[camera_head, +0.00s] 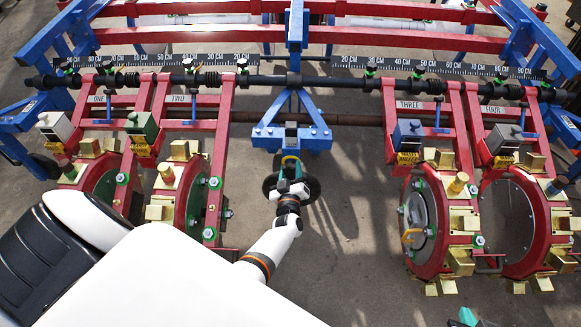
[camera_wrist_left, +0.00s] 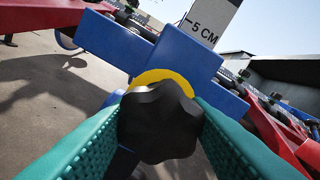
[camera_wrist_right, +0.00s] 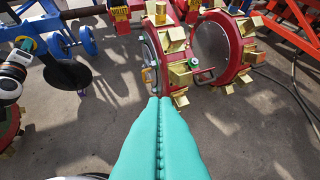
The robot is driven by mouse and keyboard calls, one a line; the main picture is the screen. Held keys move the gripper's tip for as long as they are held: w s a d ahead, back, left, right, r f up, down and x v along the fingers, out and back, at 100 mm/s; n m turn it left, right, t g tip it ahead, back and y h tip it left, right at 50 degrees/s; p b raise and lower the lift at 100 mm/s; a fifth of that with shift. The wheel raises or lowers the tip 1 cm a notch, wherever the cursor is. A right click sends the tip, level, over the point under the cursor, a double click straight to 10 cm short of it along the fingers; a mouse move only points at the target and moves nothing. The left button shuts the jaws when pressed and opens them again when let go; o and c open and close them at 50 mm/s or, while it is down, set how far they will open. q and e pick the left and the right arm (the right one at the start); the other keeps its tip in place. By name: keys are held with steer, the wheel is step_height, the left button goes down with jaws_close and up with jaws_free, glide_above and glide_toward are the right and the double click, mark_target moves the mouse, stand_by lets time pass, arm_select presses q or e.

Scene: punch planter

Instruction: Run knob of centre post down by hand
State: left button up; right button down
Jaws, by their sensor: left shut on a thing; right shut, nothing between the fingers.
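The black lobed knob (camera_wrist_left: 160,122) fills the middle of the left wrist view, with a yellow ring behind it against the blue centre post (camera_wrist_left: 165,50). The teal fingers of my left gripper (camera_wrist_left: 158,128) lie on both sides of the knob, shut on it. In the head view my left gripper (camera_head: 291,165) is at the lower end of the blue centre bracket (camera_head: 292,135), and the knob is hidden there. My right gripper (camera_wrist_right: 163,102) is shut and empty above the concrete floor. Its teal tip (camera_head: 467,317) shows at the bottom edge of the head view.
Red planter wheels stand at both sides, including the wheel of unit THREE (camera_head: 419,222) and that of unit FOUR (camera_head: 510,218). A black round disc (camera_head: 310,188) sits close under my left gripper. A dark bar (camera_head: 340,82) runs across behind. Floor is bare between centre and unit THREE.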

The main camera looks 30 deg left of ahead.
arm_select(q)
steer(key=shift+d+f, duration=0.1)
steer(key=o, duration=1)
steer(key=p+v, duration=0.2)
steer(key=v, duration=0.2)
steer(key=shift+s+d, duration=0.15)
steer(key=shift+s, duration=0.2)
steer(key=p, duration=0.2)
glide_toward(291, 172)
steer(key=shift+v, duration=0.8)
arm_select(e)
steer(key=s+d+f+g+h, duration=0.1)
steer(key=s+d+g, duration=0.2)
steer(key=s, duration=0.6)
steer(key=shift+f+g, duration=0.3)
steer(key=shift+g, duration=1.1)
arm_select(q)
steer(key=shift+f, duration=0.15)
